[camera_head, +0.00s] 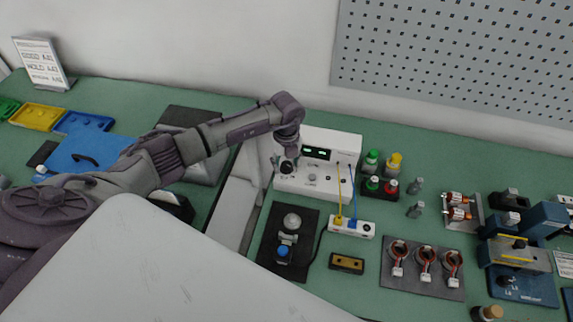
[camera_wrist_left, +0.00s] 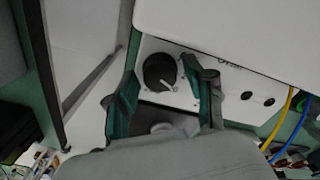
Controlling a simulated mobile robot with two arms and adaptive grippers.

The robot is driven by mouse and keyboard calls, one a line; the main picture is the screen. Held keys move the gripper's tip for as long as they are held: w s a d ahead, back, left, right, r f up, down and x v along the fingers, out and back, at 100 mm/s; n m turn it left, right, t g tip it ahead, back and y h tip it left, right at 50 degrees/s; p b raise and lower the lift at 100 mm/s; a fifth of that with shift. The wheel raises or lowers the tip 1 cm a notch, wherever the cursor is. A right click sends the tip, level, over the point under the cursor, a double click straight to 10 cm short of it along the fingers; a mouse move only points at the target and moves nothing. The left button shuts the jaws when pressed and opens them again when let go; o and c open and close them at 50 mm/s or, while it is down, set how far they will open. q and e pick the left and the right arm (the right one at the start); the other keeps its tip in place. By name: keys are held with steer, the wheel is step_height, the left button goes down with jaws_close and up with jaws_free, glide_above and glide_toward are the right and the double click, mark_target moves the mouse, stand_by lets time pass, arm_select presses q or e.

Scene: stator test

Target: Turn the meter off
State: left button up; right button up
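The meter (camera_head: 336,141) is a white box with a lit dark display (camera_head: 316,153) on its front, standing near the wall. My left gripper (camera_head: 286,162) is at the left part of its front panel, over the dark round knob. In the left wrist view the knob (camera_wrist_left: 158,70) is black with a light pointer mark, and lies between the two spread fingers of my left gripper (camera_wrist_left: 162,82). The gripper is open, with gaps beside the knob; contact cannot be made out. My right gripper is not in view.
Yellow and blue leads (camera_head: 353,205) run from the meter to a white socket strip (camera_head: 351,228). A dark mat (camera_head: 266,254) with a lamp-like fixture lies in front. A pale grey panel stands left of the meter.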

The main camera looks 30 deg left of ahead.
mark_target(286, 164)
arm_select(q)
step_height(286, 164, up, 6)
steer(key=p, duration=0.5)
steer(key=shift+r, duration=0.1)
steer(key=shift+s, duration=0.1)
